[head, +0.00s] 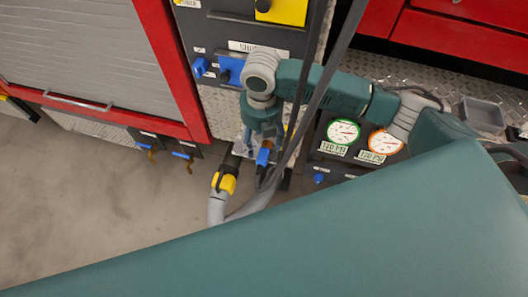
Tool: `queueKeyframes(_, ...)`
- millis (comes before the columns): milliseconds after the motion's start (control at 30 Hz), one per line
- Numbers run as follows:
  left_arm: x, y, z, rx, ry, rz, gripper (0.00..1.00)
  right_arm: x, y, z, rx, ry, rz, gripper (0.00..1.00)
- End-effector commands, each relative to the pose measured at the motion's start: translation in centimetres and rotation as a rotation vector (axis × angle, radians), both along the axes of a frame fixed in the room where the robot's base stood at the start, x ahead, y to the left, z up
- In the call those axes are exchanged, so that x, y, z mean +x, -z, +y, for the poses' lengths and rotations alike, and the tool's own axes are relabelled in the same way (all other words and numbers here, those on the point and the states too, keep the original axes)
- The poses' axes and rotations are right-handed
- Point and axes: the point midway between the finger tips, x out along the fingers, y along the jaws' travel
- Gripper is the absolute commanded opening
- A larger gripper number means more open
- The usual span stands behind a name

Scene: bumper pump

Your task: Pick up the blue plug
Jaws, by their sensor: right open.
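A small blue piece (263,157), which looks like the blue plug, shows low on the truck's pump panel, beside a grey hose. An orange-brown part sits at its upper end. My right gripper (263,141) points down from the green arm and is just above the blue piece. It is open, but its fingers are small and partly hidden, and I cannot tell whether they touch the blue piece. My left gripper is not in view.
A grey hose with a yellow-and-black coupling (224,182) is just left. Grey cables cross beside my right wrist. Two gauges (343,132) sit to the right. Blue valve handles (182,155) are on the left. Open concrete floor (90,200) lies at lower left.

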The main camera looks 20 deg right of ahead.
Motion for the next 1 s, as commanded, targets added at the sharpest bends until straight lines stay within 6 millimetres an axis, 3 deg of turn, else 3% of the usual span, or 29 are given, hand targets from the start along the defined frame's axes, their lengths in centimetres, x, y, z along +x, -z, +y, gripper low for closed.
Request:
queueKeyframes(233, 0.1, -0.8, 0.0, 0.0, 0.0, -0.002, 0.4, -0.1, 1.9, 0.2, 0.0, 0.0, 0.002, 0.59)
queueKeyframes(500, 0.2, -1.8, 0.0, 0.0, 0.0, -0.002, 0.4, -0.1, 5.7, 0.4, 0.001, 0.0, -0.001, 0.59)
queueKeyframes(767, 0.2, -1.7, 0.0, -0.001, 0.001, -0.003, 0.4, -0.1, 6.2, 0.4, 0.001, 0.0, -0.003, 0.59)
queueKeyframes(1000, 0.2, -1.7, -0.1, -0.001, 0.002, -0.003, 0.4, -0.1, 6.2, 0.3, 0.001, 0.0, -0.003, 0.16)
